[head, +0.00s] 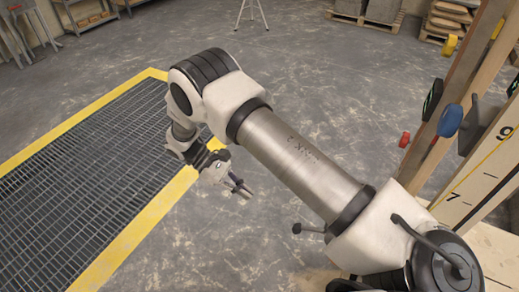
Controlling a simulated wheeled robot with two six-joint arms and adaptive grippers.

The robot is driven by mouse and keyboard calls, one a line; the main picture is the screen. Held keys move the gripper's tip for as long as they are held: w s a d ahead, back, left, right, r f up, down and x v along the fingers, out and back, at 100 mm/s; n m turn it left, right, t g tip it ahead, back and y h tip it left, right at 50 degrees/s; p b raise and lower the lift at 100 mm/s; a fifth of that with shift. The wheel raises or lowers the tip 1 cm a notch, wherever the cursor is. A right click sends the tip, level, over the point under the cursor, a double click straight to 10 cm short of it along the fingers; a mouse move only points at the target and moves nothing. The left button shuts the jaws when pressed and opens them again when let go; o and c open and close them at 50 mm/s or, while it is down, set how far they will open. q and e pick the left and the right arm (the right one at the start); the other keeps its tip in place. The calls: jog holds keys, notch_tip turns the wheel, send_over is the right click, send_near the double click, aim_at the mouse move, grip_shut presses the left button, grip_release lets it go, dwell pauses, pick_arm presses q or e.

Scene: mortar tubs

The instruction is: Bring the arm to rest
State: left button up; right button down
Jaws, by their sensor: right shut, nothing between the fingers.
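My right arm (300,160) crosses the middle of the head view from the lower right, bends at its elbow and folds down. My right gripper (247,190) hangs at its end, above the grey concrete floor (220,255) near the yellow border. Its fingers are shut with nothing between them. My left gripper is not in view.
A dark floor grating (80,150) with a yellow border (140,228) lies at the left. A wooden rack (450,95) with hanging tools and a numbered board (485,185) stands close at the right. Pallets (365,20) and a tripod (252,12) stand at the back. Open floor lies between.

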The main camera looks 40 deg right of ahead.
jog(key=s+a+f+m+t+y, duration=0.1)
jog(key=s+f+y, duration=0.1)
jog(key=s+f, duration=0.45)
jog(key=s+a+f+m+t+y, duration=0.1)
jog(key=s+f+m+t+y, duration=0.15)
jog(key=s, duration=0.75)
jog(key=s+a+f+m+y, duration=0.1)
jog(key=s+f, duration=0.4)
jog(key=s, duration=0.4)
jog(key=w+t, duration=0.6)
jog(key=shift+w+d+f+m, duration=0.3)
jog(key=shift+w+d+m, duration=0.05)
jog(key=shift+d+m, duration=0.1)
